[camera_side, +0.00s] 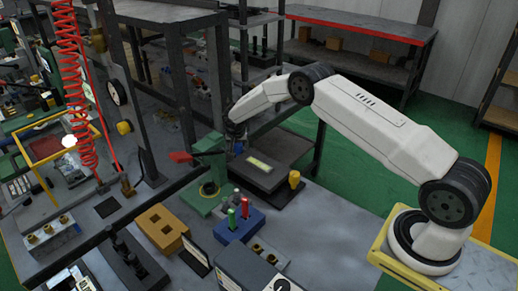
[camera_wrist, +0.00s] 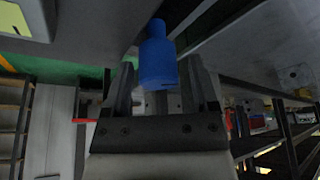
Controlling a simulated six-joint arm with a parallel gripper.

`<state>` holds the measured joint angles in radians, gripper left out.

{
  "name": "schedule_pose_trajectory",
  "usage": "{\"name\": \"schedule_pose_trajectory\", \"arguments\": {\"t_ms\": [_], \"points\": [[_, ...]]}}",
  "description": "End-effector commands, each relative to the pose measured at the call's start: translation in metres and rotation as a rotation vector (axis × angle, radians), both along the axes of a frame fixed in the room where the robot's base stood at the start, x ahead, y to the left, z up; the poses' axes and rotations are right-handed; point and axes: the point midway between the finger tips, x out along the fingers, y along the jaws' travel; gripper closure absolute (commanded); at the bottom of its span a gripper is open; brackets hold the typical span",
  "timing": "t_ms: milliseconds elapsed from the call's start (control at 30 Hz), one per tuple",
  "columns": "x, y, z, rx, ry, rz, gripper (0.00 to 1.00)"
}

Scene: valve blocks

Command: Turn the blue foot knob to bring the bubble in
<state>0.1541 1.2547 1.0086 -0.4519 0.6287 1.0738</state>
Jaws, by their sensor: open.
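The blue foot knob (camera_wrist: 157,62) shows in the wrist view, hanging under a dark grey plate, its wider part between my fingertips. My gripper (camera_wrist: 160,76) is open, one finger on each side of the knob; I cannot tell whether either finger touches it. In the side view my gripper (camera_side: 236,136) is at the left corner of the dark plate (camera_side: 270,178), with a bit of the blue knob (camera_side: 238,148) below it. A pale yellow-green vial (camera_side: 260,165) lies on the plate. The bubble is too small to make out.
A yellow knob (camera_side: 294,179) stands at the plate's right corner. A green fixture with a red handle (camera_side: 181,157) is close on the left. A blue block (camera_side: 238,224) with red and green pegs is in front. The bench at right front is clear.

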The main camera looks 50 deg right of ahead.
Motion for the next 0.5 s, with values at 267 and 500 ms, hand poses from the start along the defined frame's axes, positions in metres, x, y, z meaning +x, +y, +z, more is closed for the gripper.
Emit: {"name": "schedule_pose_trajectory", "arguments": {"t_ms": [267, 500], "points": [[-0.0021, -0.0023, -0.001, -0.001, 0.005, 0.094, 0.16], [-0.0017, -0.0018, -0.0011, 0.0, 0.004, 0.211, 0.16]]}}
